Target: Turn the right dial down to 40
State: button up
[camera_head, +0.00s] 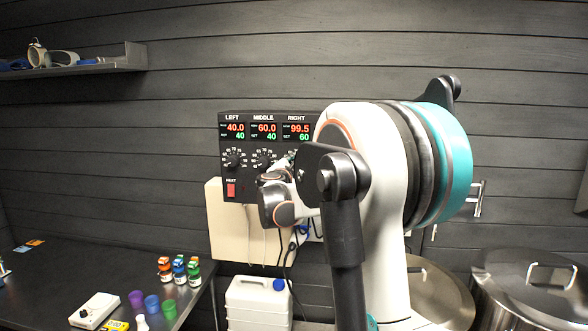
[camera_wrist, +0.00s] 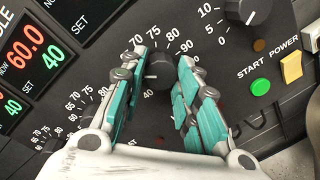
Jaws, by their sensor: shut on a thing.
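The black control panel (camera_head: 226,140) hangs on the wall in the head view. Its right display (camera_head: 297,131) reads 99.5 now and set 60. The middle display (camera_head: 264,131) reads 60.0 and set 40, and the left display (camera_head: 235,131) reads 40.0 and set 40. In the wrist view, my gripper (camera_wrist: 160,75) has its teal-padded fingers on both sides of the black right dial (camera_wrist: 158,66), shut on it. The scale numbers around it are partly covered. In the head view my arm hides the right dial.
The wrist view shows another black knob (camera_wrist: 246,8), a green start button (camera_wrist: 260,86) and a yellow power switch (camera_wrist: 291,68) near the gripper. A red heat switch (camera_head: 231,190) is at the panel's lower left. A white canister (camera_head: 258,303) stands below.

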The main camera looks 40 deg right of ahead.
jog(key=n, duration=0.4)
jog(key=n+b, duration=0.1)
jog(key=n, duration=0.4)
jog(key=n+t+b, duration=0.1)
jog(key=n, duration=0.4)
jog(key=shift+s+f, duration=0.15)
jog(key=shift+f, duration=0.1)
jog(key=shift+n, duration=0.3)
jog(key=o, duration=1.1)
jog(key=v, duration=1.1)
jog(key=shift+s+a+f, duration=0.2)
jog(key=shift+s+a, duration=0.05)
jog(key=shift+a, duration=0.1)
